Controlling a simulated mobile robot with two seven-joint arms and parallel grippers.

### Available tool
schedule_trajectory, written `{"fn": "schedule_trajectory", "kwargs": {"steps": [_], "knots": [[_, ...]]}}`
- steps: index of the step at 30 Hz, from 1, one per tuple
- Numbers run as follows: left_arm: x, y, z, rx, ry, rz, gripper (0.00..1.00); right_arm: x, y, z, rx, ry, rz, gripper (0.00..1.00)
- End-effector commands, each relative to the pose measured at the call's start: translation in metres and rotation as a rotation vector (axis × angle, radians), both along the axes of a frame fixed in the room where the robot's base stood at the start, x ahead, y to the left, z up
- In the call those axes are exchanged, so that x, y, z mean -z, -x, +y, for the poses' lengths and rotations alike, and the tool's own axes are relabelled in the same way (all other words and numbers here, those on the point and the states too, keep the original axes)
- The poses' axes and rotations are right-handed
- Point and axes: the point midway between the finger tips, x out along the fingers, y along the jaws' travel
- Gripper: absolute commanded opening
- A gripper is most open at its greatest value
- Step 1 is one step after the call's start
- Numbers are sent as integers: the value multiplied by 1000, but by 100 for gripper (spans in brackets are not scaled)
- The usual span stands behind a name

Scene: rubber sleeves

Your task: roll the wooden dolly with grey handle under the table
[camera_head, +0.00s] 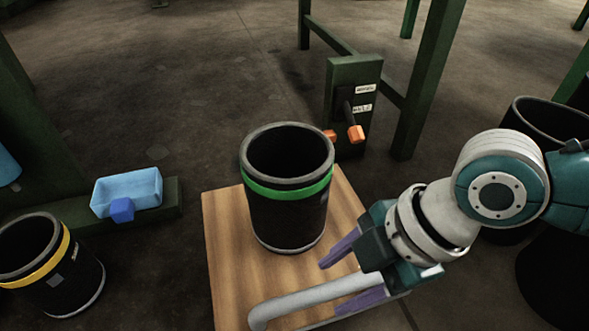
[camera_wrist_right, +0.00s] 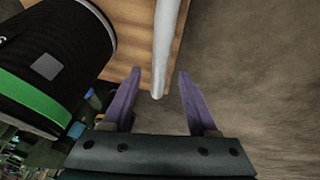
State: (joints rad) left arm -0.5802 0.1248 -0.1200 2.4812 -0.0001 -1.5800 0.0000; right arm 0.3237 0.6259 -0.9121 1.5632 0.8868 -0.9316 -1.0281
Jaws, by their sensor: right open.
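The wooden dolly (camera_head: 225,245) is a flat light-wood board on the floor, with a grey tubular handle (camera_head: 300,301) along its near edge. A black sleeve (camera_head: 285,215) with a green band stands upright on the board. My right gripper (camera_head: 330,288) is open at the handle, one purple finger on each side of it. In the right wrist view the pale handle (camera_wrist_right: 165,50) runs between the open fingers (camera_wrist_right: 159,74), with gaps showing on both sides. The board (camera_wrist_right: 125,14) and the banded sleeve (camera_wrist_right: 55,60) also show there. My left gripper is out of view.
Green table-frame legs (camera_head: 433,75) stand beyond the dolly, with a green control box (camera_head: 352,85) with orange-ended levers. A yellow-banded sleeve (camera_head: 55,270) and a blue bin (camera_head: 128,190) are at left. Another black sleeve (camera_head: 550,118) is at right. Floor at upper left is clear.

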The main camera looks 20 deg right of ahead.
Motion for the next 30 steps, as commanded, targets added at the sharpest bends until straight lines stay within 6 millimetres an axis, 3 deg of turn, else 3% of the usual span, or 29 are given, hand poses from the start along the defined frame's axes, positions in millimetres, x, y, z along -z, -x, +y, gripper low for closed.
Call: {"fn": "schedule_trajectory", "kwargs": {"steps": [1,5,17,30], "knots": [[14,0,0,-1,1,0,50,14,-2,4,-1,-1,0,59],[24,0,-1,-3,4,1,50,25,-4,9,0,0,1,59],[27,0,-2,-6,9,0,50,28,-5,12,-1,1,0,59],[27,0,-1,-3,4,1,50,28,-5,12,0,1,1,10]]}}
